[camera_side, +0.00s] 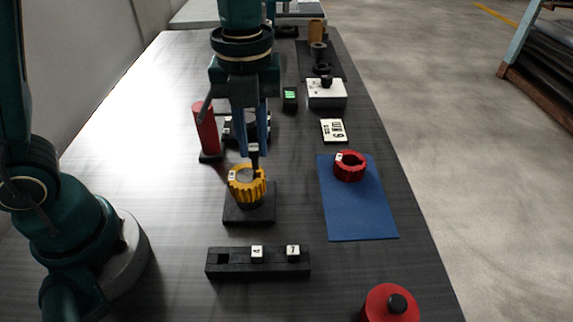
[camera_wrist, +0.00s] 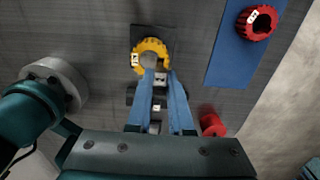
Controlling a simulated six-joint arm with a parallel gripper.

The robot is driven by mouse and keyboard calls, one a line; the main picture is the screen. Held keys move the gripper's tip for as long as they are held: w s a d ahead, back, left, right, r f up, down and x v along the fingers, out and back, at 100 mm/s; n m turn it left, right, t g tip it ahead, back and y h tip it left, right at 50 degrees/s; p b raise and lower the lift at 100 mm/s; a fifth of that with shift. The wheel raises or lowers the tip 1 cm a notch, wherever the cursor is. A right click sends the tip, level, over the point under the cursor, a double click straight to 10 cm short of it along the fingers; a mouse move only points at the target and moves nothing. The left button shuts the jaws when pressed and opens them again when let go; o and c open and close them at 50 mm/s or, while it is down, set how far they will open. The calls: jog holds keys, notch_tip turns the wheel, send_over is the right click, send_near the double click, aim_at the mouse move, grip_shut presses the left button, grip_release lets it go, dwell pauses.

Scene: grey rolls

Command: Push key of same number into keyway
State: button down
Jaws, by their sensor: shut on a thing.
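A yellow toothed ring (camera_side: 246,187) with a small white number tag, too small to read, sits on a dark square base (camera_side: 234,215). It also shows in the wrist view (camera_wrist: 138,48). My gripper (camera_side: 255,152) points down over the ring's far side, shut on a dark key (camera_side: 254,164). The key's lower end is at the ring's edge; I cannot tell whether it is in the keyway.
A red toothed ring (camera_side: 350,173) lies on a blue mat (camera_side: 360,219) at right. A red knobbed cylinder (camera_side: 389,305) stands at front right, a red post (camera_side: 205,130) behind the yellow ring. A number plate (camera_side: 334,131) and white box (camera_side: 326,97) lie farther back.

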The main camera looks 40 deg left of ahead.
jog(key=shift+f, duration=0.3)
jog(key=shift+f, duration=0.7)
jog(key=shift+f, duration=0.35)
jog(key=shift+f, duration=0.75)
jog(key=shift+f, duration=0.1)
jog(key=c, duration=0.7)
grip_release()
jog(key=shift+c, duration=0.2)
jog(key=shift+r, duration=2.6)
